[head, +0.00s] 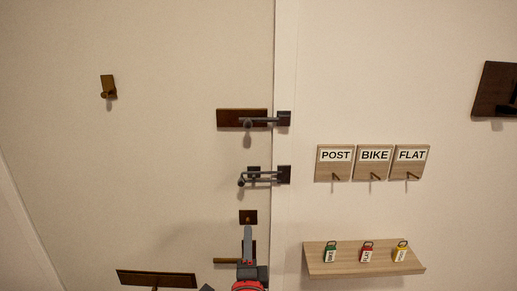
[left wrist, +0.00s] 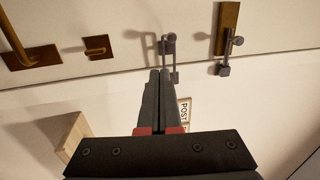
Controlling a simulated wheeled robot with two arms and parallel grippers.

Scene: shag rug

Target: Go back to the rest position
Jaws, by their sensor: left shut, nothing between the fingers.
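My left gripper (head: 248,232) shows at the bottom centre of the head view. Its two dark fingers are shut together with nothing between them, as the left wrist view (left wrist: 158,76) also shows. In the head view it stands in front of the door handle (head: 224,261) and hides part of it. Just above the fingertips is a small brown plate with a knob (head: 248,217). No object is held. My right gripper is not in view.
A lower latch (head: 262,176) and an upper latch (head: 245,119) bridge the door edge. To the right are hooks labelled POST (head: 335,172), BIKE (head: 374,172) and FLAT (head: 410,172), above a shelf (head: 320,270) with green, red and yellow tags. The wall between looks clear.

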